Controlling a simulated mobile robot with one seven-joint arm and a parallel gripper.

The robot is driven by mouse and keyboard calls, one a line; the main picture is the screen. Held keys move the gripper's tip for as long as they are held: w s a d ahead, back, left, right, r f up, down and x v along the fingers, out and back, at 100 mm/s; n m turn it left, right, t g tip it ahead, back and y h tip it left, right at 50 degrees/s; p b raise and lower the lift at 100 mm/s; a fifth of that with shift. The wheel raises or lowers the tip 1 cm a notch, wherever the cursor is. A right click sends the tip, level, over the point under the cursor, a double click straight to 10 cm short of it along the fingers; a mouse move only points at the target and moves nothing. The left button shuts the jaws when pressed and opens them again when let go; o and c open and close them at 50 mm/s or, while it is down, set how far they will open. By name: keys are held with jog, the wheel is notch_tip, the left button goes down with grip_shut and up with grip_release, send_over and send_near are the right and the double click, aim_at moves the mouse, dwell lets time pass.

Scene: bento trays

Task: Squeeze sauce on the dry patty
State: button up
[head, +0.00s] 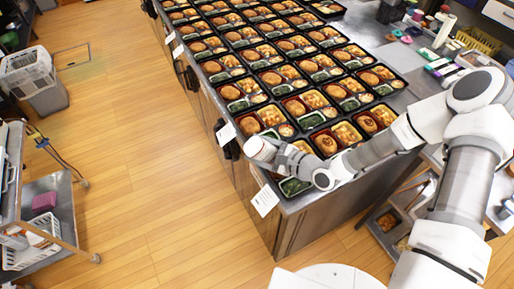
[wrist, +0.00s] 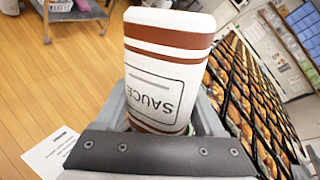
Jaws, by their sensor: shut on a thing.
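My gripper (head: 270,153) is shut on a sauce bottle (wrist: 163,85), white with brown bands and a SAUCE label that reads upside down in the wrist view. In the head view the bottle's pale end (head: 255,146) shows at the tip of my gripper, near the counter's front left corner. Patties sit in the bento trays; one in a near tray (head: 250,126) looks orange-brown, and another just behind my arm (head: 326,144) looks darker. I cannot tell which patty is dry. My arm partly hides the nearest tray.
Rows of filled black bento trays (head: 288,75) cover the metal counter. White paper tags (head: 265,200) hang along its left edge. Open wooden floor (head: 150,180) lies left of the counter, with a metal cart (head: 60,200) at far left. Bottles and small items crowd the right end.

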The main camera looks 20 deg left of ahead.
notch_tip(320, 180, up, 7)
jog(key=p, duration=0.5)
